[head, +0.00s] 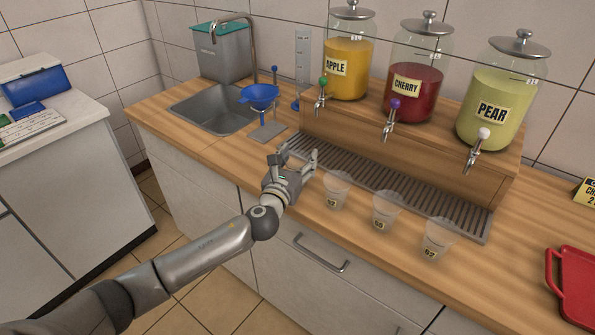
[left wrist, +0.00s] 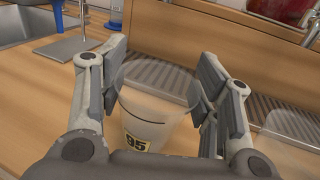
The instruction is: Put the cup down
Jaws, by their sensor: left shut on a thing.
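My left gripper (head: 293,160) is over the counter at the left end of a row of cups. In the left wrist view, its two fingers (left wrist: 160,85) are shut on a clear cup (left wrist: 152,108) with a 95 label. This cup looks upright and empty. In the head view the hand mostly hides it. Its base is hidden, so I cannot tell whether it touches the counter. My right gripper is not in view.
Three clear labelled cups (head: 337,190) (head: 386,209) (head: 437,238) stand to the right, along the drip tray (head: 400,190). Apple (head: 347,55), cherry (head: 414,85) and pear (head: 500,105) dispensers stand behind. A blue funnel (head: 259,93) on a stand and a sink (head: 213,110) are left. A red tray (head: 575,285) lies right.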

